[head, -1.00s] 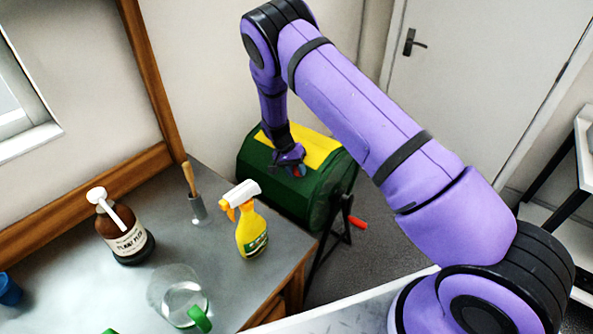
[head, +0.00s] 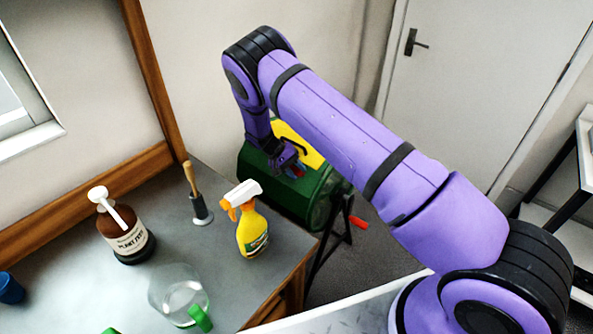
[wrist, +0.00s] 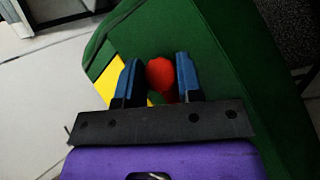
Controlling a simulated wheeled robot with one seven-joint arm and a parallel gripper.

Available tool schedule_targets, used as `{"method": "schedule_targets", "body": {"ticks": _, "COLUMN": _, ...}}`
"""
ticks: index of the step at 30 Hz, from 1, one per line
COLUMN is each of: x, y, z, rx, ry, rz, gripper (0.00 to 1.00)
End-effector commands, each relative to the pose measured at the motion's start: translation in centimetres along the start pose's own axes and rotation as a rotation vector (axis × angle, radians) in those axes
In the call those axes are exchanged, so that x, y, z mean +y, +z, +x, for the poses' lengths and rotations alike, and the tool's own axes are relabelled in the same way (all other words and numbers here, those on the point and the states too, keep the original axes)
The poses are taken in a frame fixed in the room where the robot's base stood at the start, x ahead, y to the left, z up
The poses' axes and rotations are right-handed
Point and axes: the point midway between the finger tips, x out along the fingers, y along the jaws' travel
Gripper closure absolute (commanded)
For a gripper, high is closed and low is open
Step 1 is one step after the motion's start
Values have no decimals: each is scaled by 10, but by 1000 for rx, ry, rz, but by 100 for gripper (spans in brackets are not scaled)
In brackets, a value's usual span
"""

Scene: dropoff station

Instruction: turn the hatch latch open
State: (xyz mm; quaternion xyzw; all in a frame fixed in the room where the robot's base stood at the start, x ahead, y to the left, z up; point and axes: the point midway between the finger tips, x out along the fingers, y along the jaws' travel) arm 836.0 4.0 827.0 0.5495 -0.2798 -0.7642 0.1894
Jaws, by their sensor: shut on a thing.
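A green drum (head: 318,205) with a yellow hatch panel (head: 309,156) stands beyond the bench. My gripper (head: 296,172) is at the drum's upper side, by the front edge of the yellow panel. In the wrist view, my gripper (wrist: 160,78) has its two blue fingers on either side of a red knob-like latch (wrist: 160,72) and is shut on it. The yellow panel (wrist: 112,77) shows to the left of the fingers and the green drum wall (wrist: 235,60) to the right. The latch's base is mostly hidden by my gripper.
A red crank handle (head: 358,222) sticks out at the drum's right end, by its black stand (head: 341,232). A yellow spray bottle (head: 252,232), a brown pump bottle (head: 126,236) and a glass jug (head: 177,293) stand on the grey bench (head: 75,270). A closed door (head: 480,80) is behind.

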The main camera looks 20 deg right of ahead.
Motion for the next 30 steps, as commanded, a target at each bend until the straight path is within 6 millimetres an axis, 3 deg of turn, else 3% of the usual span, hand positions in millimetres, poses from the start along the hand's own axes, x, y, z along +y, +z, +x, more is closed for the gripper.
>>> {"method": "schedule_targets", "body": {"ticks": 11, "x": -1, "y": 0, "z": 0, "rx": 0, "ry": 2, "rz": -4, "gripper": 90}}
{"method": "schedule_targets", "body": {"ticks": 12, "x": -1, "y": 0, "z": 0, "rx": 0, "ry": 1, "rz": -4, "gripper": 57}}
{"method": "schedule_targets", "body": {"ticks": 15, "x": -1, "y": 0, "z": 0, "rx": 0, "ry": 2, "rz": -4, "gripper": 41}}
{"method": "schedule_targets", "body": {"ticks": 24, "x": 0, "y": 0, "z": -2, "rx": 1, "ry": 1, "rz": -3, "gripper": 41}}
{"method": "schedule_targets", "body": {"ticks": 30, "x": -1, "y": 0, "z": -27, "rx": 2, "ry": 1, "rz": -3, "gripper": 41}}
